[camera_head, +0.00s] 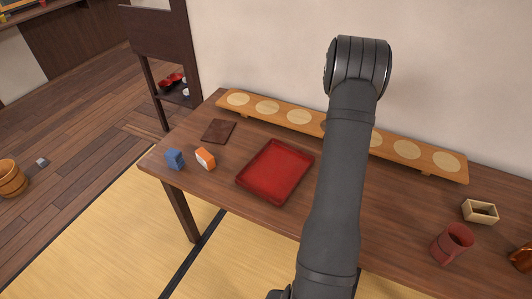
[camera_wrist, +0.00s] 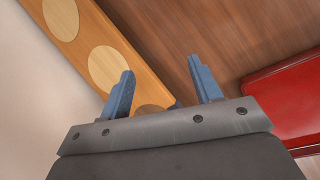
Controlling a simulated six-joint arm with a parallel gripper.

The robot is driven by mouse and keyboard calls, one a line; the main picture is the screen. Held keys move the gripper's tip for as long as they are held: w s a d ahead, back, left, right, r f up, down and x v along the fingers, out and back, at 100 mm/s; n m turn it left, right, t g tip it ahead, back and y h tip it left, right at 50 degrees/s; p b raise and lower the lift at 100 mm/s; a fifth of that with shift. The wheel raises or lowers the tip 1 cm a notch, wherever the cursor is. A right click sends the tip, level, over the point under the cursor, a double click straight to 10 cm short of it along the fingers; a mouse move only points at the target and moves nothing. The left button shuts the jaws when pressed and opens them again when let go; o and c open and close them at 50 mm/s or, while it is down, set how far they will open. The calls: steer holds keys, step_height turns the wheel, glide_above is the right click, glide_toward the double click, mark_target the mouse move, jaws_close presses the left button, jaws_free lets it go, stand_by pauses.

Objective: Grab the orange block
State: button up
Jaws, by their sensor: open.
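The orange block (camera_head: 205,158), with a white face, sits on the wooden table between the blue block and the red tray in the head view. It does not show in the wrist view. My gripper (camera_wrist: 164,88) shows in the wrist view with its two blue fingers apart and nothing between them. It is above the table near the long wooden board, well to the right of the orange block. In the head view my arm hides the gripper.
A blue block (camera_head: 175,159) stands just left of the orange block. A red tray (camera_head: 247,187), a dark square mat (camera_head: 218,131) and a long board with pale circles (camera_head: 290,115) lie nearby. A red mug (camera_head: 453,243) and a small wooden box (camera_head: 480,211) stand at right.

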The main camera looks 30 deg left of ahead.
steer(key=s+a+r+y, duration=0.1)
steer(key=s+a, duration=0.2)
steer(key=a, duration=1.1)
step_height(320, 180, up, 5)
steer(key=n+y, duration=0.2)
steer(key=y, duration=0.2)
glide_above(204, 154)
steer(key=shift+g, duration=0.4)
steer(key=f, duration=1.1)
steer(key=shift+w+f, duration=0.25)
steer(key=shift+f, duration=0.1)
steer(key=f, duration=0.5)
steer(key=shift+s, duration=0.2)
steer(key=shift+c, duration=0.2)
steer(key=c, duration=1)
